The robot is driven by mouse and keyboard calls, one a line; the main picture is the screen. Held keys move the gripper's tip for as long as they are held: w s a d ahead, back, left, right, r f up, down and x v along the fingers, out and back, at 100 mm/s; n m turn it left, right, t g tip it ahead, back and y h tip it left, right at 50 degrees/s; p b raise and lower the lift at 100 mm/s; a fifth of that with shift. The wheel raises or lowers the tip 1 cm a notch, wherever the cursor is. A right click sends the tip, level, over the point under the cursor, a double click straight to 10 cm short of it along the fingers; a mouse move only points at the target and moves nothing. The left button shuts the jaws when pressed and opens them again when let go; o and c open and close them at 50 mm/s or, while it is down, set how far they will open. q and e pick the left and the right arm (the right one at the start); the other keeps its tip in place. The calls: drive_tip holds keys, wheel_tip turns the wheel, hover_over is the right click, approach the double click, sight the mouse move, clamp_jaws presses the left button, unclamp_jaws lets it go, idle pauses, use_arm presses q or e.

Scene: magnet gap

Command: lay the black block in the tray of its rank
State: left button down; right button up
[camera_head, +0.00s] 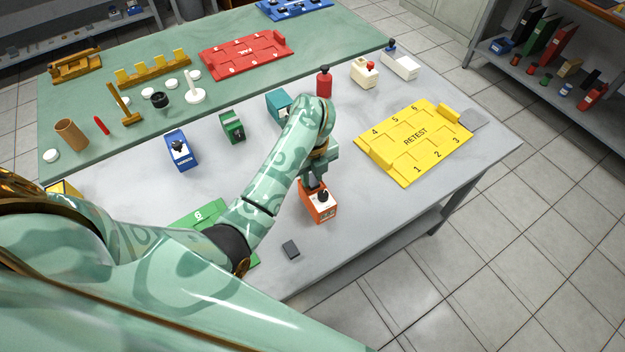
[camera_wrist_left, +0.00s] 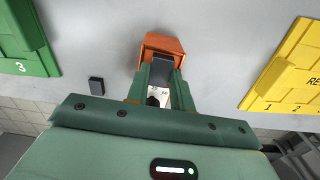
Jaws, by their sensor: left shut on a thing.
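My left gripper (camera_head: 313,182) is just above and behind the orange device (camera_head: 319,206), which has a pale face and a black knob. In the left wrist view the fingers (camera_wrist_left: 161,82) are shut on a dark block (camera_wrist_left: 162,70) in front of the orange device (camera_wrist_left: 163,42). Whether the block touches the device is unclear. Another small dark block (camera_head: 291,249) lies flat on the grey table; it also shows in the left wrist view (camera_wrist_left: 96,86). The yellow RETEST tray (camera_head: 377,156) is at right, the green tray (camera_head: 206,214) partly hidden behind my arm, the red tray (camera_head: 246,54) farther back.
Blue (camera_head: 181,150), green (camera_head: 232,127) and teal (camera_head: 279,105) devices stand behind my arm. A red bottle (camera_head: 324,83) and white devices (camera_head: 365,73) stand farther back. A blue tray (camera_head: 293,8) is at the far edge. The table between the orange device and the yellow tray is clear.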

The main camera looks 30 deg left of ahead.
use_arm(q)
drive_tip(key=shift+r+p, duration=2.2)
drive_tip(key=shift+r, duration=0.4)
drive_tip(key=shift+f, duration=0.15)
